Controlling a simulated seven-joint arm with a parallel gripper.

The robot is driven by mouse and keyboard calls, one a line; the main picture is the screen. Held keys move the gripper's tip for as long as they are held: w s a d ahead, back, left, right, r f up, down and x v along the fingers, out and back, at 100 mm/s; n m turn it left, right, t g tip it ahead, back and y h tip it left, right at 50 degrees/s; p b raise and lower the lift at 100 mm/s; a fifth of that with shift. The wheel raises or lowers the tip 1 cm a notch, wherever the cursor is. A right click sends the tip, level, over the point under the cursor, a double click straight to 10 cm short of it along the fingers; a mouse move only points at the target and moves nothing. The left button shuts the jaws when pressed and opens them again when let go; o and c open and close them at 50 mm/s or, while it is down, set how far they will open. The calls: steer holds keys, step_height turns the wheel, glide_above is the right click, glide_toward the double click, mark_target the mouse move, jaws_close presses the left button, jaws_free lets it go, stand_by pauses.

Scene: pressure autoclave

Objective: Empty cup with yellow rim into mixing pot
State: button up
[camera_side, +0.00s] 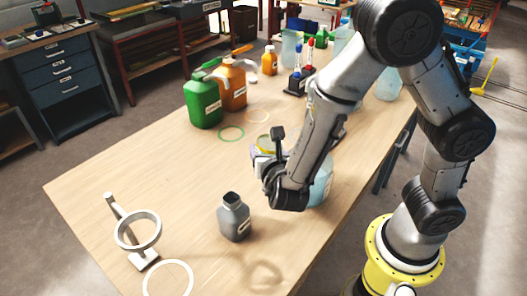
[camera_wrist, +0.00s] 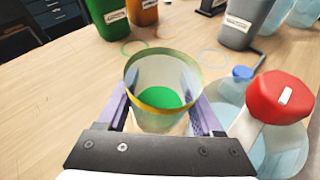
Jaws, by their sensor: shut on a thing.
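The cup with the yellow rim (camera_wrist: 160,75) is clear, with a green content at its bottom, and stands roughly upright between the fingers of my gripper (camera_wrist: 160,108) in the wrist view. My gripper is shut on it. In the side view my gripper (camera_side: 268,160) is over the middle of the table and the cup's rim (camera_side: 265,143) shows only in part, the rest hidden by the wrist. I cannot tell for sure which vessel is the mixing pot. A grey open-topped container (camera_wrist: 243,22) with a label stands beyond the cup at the upper right.
A pale clear vessel (camera_wrist: 275,150) with a blue cap and a red knob is close on the right. Green (camera_side: 203,103) and orange (camera_side: 232,85) jugs stand behind. A grey bottle (camera_side: 234,218) and a ring stand (camera_side: 137,232) are in front.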

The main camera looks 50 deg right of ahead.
steer(key=shift+s+d+r+m+t, duration=0.15)
steer(key=shift+s+d+r+m, duration=0.1)
steer(key=shift+r, duration=0.35)
steer(key=shift+s+d+r+m+t, duration=0.1)
steer(key=shift+s+r+m+t, duration=0.1)
steer(key=shift+r, duration=0.35)
steer(key=shift+s+d+r+m, duration=0.15)
steer(key=shift+r+m, duration=0.1)
steer(key=shift+r, duration=0.5)
steer(key=shift+s+d+r+m, duration=0.1)
steer(key=shift+s+r+m, duration=0.1)
steer(key=shift+r, duration=0.5)
steer(key=shift+s+d+r+m+t+y, duration=0.1)
steer(key=shift+r+m+t+y, duration=0.3)
steer(key=shift+r, duration=0.45)
steer(key=shift+f+m+t, duration=0.55)
steer(key=shift+m, duration=0.15)
steer(key=shift+f+m+t, duration=0.1)
steer(key=shift+m+t, duration=0.4)
steer(key=shift+m, duration=0.6)
steer(key=m, duration=0.1)
steer(key=m+t, duration=0.1)
steer(key=shift+r+m, duration=0.25)
steer(key=shift+m, duration=0.05)
steer(key=shift+t, duration=0.3)
